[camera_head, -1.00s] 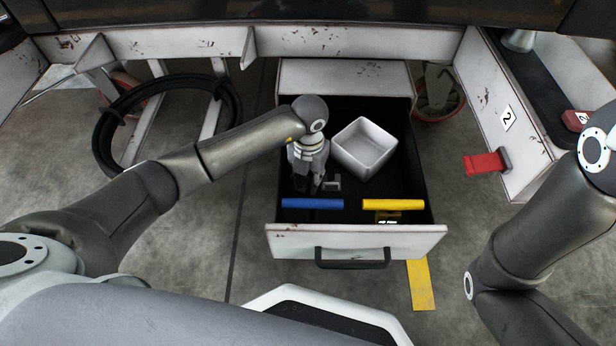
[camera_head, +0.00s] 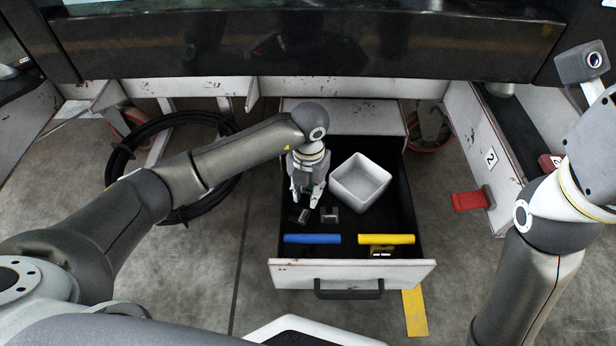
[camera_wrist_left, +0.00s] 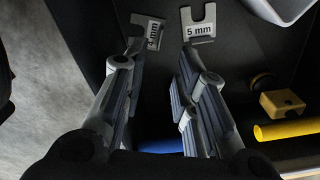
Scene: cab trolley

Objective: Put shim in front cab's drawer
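The front cab's drawer (camera_head: 352,273) is pulled out. Two small grey metal shims lie on its dark floor: a left shim (camera_head: 299,215) and a right shim (camera_head: 329,215). In the left wrist view the right shim (camera_wrist_left: 198,22) reads 5 mm; the left shim (camera_wrist_left: 145,28) has a label that seems to read 4 mm. My left gripper (camera_head: 306,200) points down inside the drawer, just behind the left shim. Its fingers (camera_wrist_left: 158,66) are apart with nothing between them. My right arm shows at the right; its gripper is not visible.
A white square bin (camera_head: 360,181) stands in the drawer, right of my gripper. A blue bar (camera_head: 312,239) and a yellow bar (camera_head: 386,239) lie near the drawer front, with a small yellow piece (camera_head: 382,251). A red tab (camera_head: 470,200) sticks out at right.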

